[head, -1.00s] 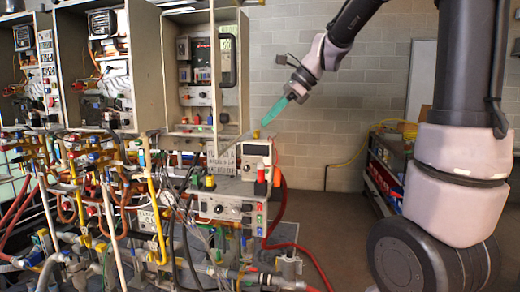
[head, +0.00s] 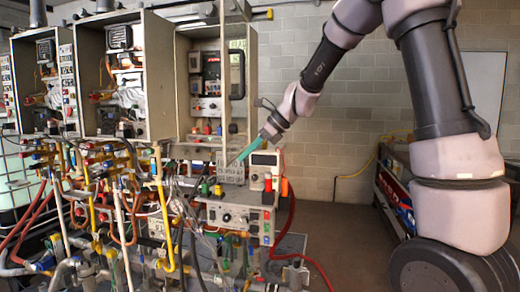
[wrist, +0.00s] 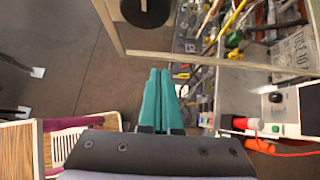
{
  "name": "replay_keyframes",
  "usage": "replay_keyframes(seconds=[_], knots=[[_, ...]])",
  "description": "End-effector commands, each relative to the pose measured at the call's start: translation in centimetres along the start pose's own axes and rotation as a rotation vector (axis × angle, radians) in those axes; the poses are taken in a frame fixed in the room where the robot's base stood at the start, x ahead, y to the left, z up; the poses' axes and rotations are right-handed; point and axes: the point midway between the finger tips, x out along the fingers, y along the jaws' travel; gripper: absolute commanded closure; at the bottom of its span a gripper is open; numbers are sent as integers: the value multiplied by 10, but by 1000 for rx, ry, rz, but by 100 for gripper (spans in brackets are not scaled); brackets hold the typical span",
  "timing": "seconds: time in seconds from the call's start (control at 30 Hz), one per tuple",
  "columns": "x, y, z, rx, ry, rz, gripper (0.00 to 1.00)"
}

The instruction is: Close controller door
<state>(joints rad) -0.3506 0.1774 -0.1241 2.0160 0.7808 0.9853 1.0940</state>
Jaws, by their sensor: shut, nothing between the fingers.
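The controller cabinet (head: 208,84) is the rightmost of the open-fronted cabinets in the head view. Its door (head: 238,115), with a black handle (head: 237,75), appears to stand open at the cabinet's right side. My gripper (head: 241,158) has teal fingers, shut and empty, pointing down and left by the cabinet's lower right corner. In the wrist view the shut fingers (wrist: 160,75) lie below a pale panel edge (wrist: 185,55) with a black round part (wrist: 145,12), probably the door and its handle. I cannot tell whether the fingers touch it.
A control box with knobs (head: 238,215) and a white meter (head: 264,165) stand below the cabinet, close to my gripper. Pipes, hoses and cables crowd the left. Floor to the right of the rig is open.

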Motion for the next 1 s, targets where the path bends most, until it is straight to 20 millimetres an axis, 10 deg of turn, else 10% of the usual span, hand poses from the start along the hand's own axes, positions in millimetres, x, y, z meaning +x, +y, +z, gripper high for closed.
replay_keyframes(seconds=[1.0], knots=[[45,3,45,-3,0,2,100]])
